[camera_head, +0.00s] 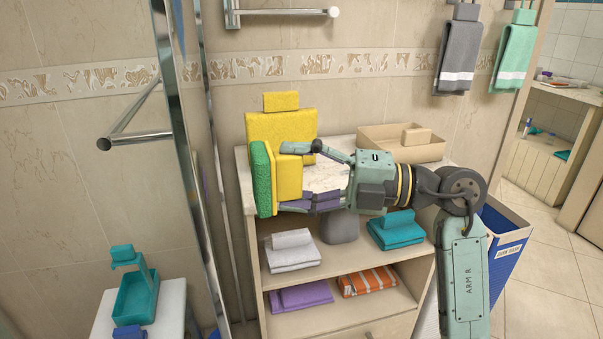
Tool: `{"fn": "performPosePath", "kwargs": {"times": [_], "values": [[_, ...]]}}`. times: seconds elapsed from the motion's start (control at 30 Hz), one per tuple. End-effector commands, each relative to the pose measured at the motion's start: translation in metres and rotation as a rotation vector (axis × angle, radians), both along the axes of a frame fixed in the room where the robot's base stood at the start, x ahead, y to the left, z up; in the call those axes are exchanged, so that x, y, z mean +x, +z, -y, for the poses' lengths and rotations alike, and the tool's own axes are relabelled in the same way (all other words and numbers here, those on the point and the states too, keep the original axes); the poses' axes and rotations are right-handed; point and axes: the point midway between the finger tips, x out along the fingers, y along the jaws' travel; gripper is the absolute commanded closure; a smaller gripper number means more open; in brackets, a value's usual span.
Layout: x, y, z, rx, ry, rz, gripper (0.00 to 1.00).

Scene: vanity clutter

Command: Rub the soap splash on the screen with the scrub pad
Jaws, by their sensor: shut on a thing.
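The scrub pad (288,178) is a thick yellow block with a rough green face on its left side. My gripper (284,177) comes from the right and is shut on the yellow part, with one finger above and one below. The pad is upright, its green face turned left toward the shower screen (187,150). The screen is seen nearly edge-on, with metal-looking uprights. A gap shows in the picture between the pad and the screen. I cannot make out the soap splash.
Behind the pad, a yellow object (281,124) stands on the shelf unit (327,178). A beige box (432,151) is at its back right. A blue bin (505,255) is at right.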

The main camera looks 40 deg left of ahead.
Motion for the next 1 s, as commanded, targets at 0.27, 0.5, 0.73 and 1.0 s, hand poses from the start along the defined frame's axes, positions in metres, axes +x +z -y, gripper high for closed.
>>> {"fn": "performPosePath", "kwargs": {"times": [0.27,0.5,0.73,1.0], "values": [[-0.023,0.001,-0.019,-0.001,0.002,0.001,0.56],[-0.036,0.001,-0.030,0.000,0.000,0.001,0.56],[-0.039,0.000,-0.033,-0.001,-0.001,0.000,0.56],[-0.039,0.000,-0.033,-0.002,-0.001,0.001,0.56]]}}
